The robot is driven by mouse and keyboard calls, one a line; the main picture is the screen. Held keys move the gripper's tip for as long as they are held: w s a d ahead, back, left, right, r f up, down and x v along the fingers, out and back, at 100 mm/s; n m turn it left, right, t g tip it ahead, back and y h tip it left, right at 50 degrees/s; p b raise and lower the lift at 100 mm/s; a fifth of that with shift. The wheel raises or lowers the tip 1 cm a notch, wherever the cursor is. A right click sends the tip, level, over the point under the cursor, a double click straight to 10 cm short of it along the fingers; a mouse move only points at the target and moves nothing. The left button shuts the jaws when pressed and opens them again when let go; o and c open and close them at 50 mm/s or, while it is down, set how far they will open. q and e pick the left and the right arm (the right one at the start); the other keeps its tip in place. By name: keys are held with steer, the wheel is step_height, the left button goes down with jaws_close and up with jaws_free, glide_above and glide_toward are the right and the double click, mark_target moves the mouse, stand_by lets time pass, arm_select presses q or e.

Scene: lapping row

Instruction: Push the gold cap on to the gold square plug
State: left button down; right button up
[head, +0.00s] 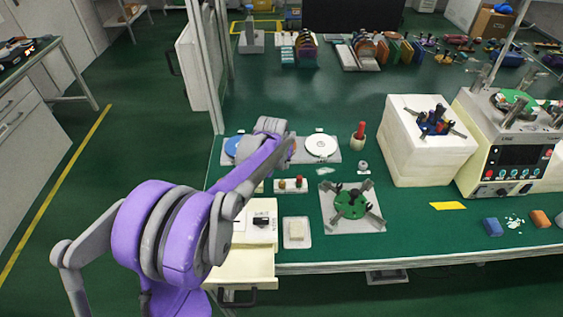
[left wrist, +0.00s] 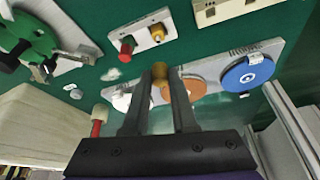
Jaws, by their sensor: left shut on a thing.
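My left gripper (left wrist: 161,75) is shut on a small gold cap (left wrist: 160,88), which shows between its fingertips in the left wrist view. In the head view the same gripper (head: 292,147) is over the bench, and I cannot make out the cap there. The gold square plug (left wrist: 157,33) stands on a pale block (left wrist: 142,35) beside a red plug (left wrist: 127,47). The gold plug (head: 282,184) and red plug (head: 299,181) also show in the head view. The cap is apart from the gold plug in the picture. My right gripper is not in view.
A plate (left wrist: 274,47) with a blue disc (left wrist: 247,73) and a copper disc (left wrist: 195,88) lies near the gripper. An open drawer (head: 245,268) juts from the bench front.

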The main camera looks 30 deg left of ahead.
arm_select(q)
steer(key=b, duration=0.3)
glide_above(281, 183)
steer(key=shift+d+f, duration=0.1)
steer(key=shift+f, duration=2.2)
steer(key=shift+f+b, duration=0.75)
steer(key=shift+f, duration=0.5)
steer(key=c, duration=0.6)
jaws_free()
steer(key=shift+c, duration=0.2)
steer(key=v, duration=1.1)
steer(key=shift+p, duration=0.45)
steer(key=shift+s, duration=0.1)
steer(key=s+d+m+p, duration=0.1)
steer(key=s+d, duration=0.3)
steer(key=s, duration=0.4)
steer(key=s+d+m+p, duration=0.1)
steer(key=s+d+p, duration=0.1)
steer(key=s+d, duration=0.3)
steer(key=s+d+t+h+p, duration=0.1)
steer(key=s+d, duration=0.4)
steer(key=s, duration=0.6)
steer(key=shift+f+m+p, duration=0.25)
steer(key=shift+m+p, duration=0.1)
steer(key=shift+m, duration=0.05)
